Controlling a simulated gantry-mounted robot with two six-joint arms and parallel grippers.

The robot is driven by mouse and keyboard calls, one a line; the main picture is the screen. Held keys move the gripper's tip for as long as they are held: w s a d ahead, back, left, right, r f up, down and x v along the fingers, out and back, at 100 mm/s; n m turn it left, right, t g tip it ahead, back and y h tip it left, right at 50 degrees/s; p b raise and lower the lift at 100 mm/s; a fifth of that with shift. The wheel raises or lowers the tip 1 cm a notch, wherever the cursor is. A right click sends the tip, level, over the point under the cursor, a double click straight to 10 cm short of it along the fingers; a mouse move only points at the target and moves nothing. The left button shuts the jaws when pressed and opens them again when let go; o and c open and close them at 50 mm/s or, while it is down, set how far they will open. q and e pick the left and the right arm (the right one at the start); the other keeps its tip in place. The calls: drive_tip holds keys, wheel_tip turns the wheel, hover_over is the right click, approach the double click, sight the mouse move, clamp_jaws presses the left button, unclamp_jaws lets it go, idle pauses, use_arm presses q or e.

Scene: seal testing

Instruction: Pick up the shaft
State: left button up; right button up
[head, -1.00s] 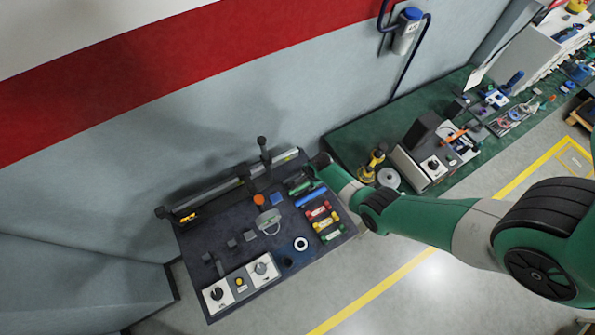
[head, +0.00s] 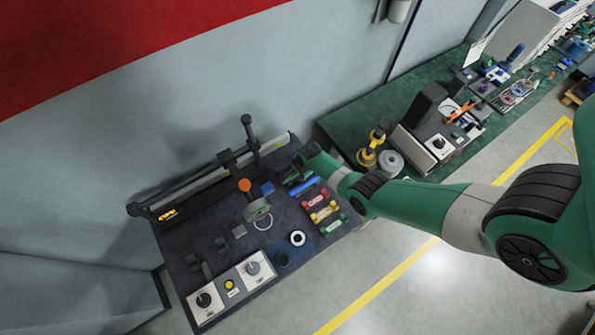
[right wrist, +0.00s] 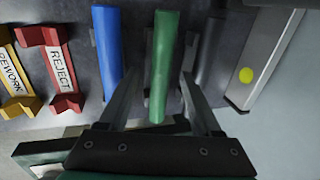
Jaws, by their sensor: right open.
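My right gripper (right wrist: 160,85) is open in the right wrist view, with its two fingers on either side of a green bar (right wrist: 163,65). I cannot tell whether the fingers touch it. A blue bar (right wrist: 108,50) lies to its left and a dark, rounded bar (right wrist: 211,50) to its right. None is labelled, so I cannot tell for certain which is the shaft. In the head view the right arm reaches to the back right corner of the dark bench, and its fingertips are hard to make out. The blue bar also shows there (head: 302,186). My left gripper is not in view.
Red REJECT (right wrist: 60,70) and yellow REWORK (right wrist: 15,80) holders lie left of the bars. A grey rail with a yellow dot (right wrist: 246,75) stands at the right. In the head view, a white ring (head: 297,238) and control boxes (head: 254,268) sit on the bench.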

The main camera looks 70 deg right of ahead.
drive_tip(key=shift+c, duration=0.2)
clamp_jaws()
idle(1.3)
